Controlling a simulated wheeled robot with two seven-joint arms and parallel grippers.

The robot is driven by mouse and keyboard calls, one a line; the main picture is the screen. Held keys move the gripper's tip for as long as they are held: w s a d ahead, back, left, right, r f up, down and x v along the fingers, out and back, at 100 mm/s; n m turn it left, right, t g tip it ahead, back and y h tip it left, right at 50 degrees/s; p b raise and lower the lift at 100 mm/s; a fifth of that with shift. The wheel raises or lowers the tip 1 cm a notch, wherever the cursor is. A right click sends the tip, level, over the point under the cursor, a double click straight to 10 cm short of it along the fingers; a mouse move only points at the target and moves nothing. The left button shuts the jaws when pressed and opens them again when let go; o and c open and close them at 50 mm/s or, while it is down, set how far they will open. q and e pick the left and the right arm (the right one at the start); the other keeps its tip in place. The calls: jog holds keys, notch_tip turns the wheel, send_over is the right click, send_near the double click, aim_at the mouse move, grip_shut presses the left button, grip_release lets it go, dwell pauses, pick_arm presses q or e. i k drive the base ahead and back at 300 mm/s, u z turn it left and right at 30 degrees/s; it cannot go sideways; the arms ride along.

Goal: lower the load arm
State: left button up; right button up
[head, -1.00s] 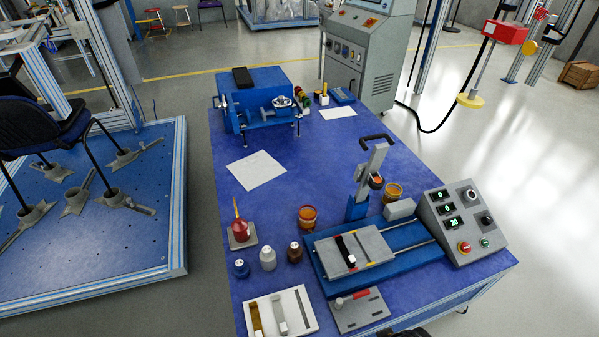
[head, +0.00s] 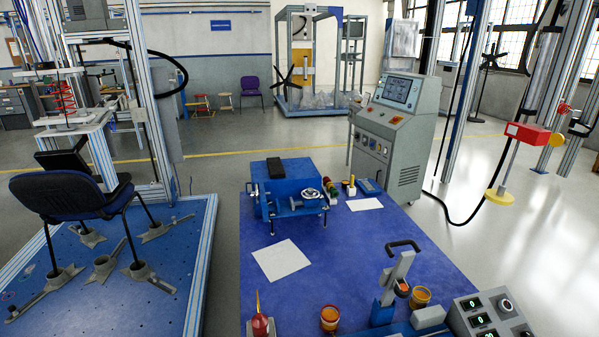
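A grey arm with a black handle (head: 400,268) stands raised and tilted on a blue post (head: 382,313) at the front right of the blue table. It looks like the load arm. A small dark part with an orange face (head: 403,288) sits on its side. The bed of the device below it is mostly cut off by the bottom edge of the head view. Neither of my grippers shows in this view, so I see nothing in contact with the arm.
A control box with green displays (head: 486,318) stands right of the arm. An orange jar (head: 420,297) is close beside it, another jar (head: 329,318) to its left. A blue machine (head: 292,190) stands at the table's back. The table's middle (head: 350,245) is clear.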

aim_at(389, 277)
jog(key=z, duration=1)
jog(key=k, duration=0.5)
jog(key=z, duration=1.75)
jog(key=i, duration=1)
jog(key=u, duration=1.8)
